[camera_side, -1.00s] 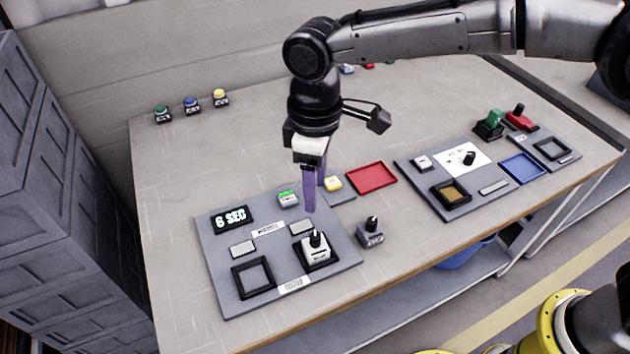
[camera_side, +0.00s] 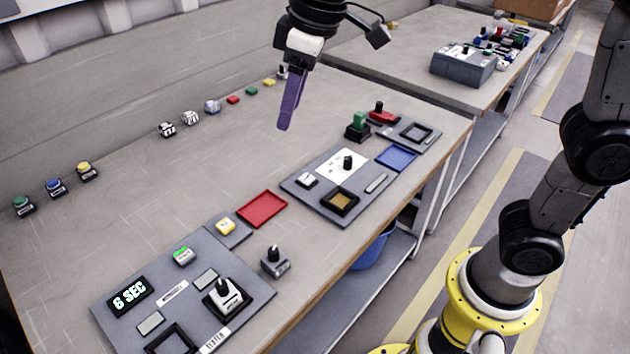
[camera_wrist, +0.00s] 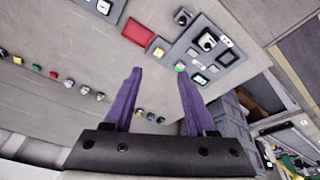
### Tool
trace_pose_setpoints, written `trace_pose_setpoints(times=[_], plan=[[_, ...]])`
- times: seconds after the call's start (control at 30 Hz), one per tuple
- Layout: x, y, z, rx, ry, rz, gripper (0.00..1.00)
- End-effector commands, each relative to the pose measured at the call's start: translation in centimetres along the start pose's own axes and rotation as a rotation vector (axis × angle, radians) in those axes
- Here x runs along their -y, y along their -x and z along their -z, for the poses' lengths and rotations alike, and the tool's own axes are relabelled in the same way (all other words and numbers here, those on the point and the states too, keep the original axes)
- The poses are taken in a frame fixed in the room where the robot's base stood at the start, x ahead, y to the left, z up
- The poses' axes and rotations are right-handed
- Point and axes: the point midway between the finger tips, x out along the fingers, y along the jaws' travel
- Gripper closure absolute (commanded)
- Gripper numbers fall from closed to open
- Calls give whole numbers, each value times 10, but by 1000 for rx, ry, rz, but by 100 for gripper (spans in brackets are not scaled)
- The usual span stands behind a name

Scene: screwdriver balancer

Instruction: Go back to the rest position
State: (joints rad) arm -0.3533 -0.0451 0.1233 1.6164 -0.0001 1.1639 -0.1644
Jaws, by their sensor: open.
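My gripper (camera_side: 287,125) has purple fingers and hangs above the back part of the table, clear of everything in the side view. In the wrist view my gripper (camera_wrist: 160,85) shows its two fingers spread apart with nothing between them. The grey tester panel (camera_side: 110,315) with its "6 SEC" display (camera_side: 130,296) lies at the lower left. A grey block with a black knob (camera_side: 228,296) sits in the panel's right socket. The panel also shows in the wrist view (camera_wrist: 232,70), with a lit green display.
A red tray (camera_side: 262,208), a yellow button (camera_side: 226,227) and a second grey panel (camera_side: 320,205) lie along the table. A loose knobbed block (camera_side: 275,262) stands near the front edge. Several small buttons line the back. A grey box (camera_side: 463,65) stands on the farther table.

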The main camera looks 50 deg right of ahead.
Motion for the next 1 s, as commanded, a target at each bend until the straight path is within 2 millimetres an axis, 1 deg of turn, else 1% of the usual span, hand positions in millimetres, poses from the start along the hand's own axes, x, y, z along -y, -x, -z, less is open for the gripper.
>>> trace_pose_setpoints(times=[0.03,0.07,0.1,0.17,0.2,0.23,0.27,0.3,0.37,0.4,0.5,0.6,0.7,0.77,1.0], plan=[[-13,16,-22,-31,-49,-18,44],[-18,23,-35,-44,-76,-28,44],[-24,31,-52,-64,-110,-41,44],[-31,40,-77,-91,-159,-60,44],[-34,44,-95,-109,-193,-73,44],[-36,47,-108,-123,-219,-83,44],[-37,49,-122,-135,-244,-93,44],[-37,49,-140,-151,-277,-106,44],[-36,47,-167,-173,-325,-126,44],[-34,44,-184,-187,-357,-137,44],[-28,30,-219,-207,-419,-157,44],[-20,13,-242,-207,-454,-161,44],[-15,-3,-252,-188,-471,-152,44],[-14,-8,-255,-181,-479,-149,44],[-16,-7,-252,-196,-493,-151,44]])
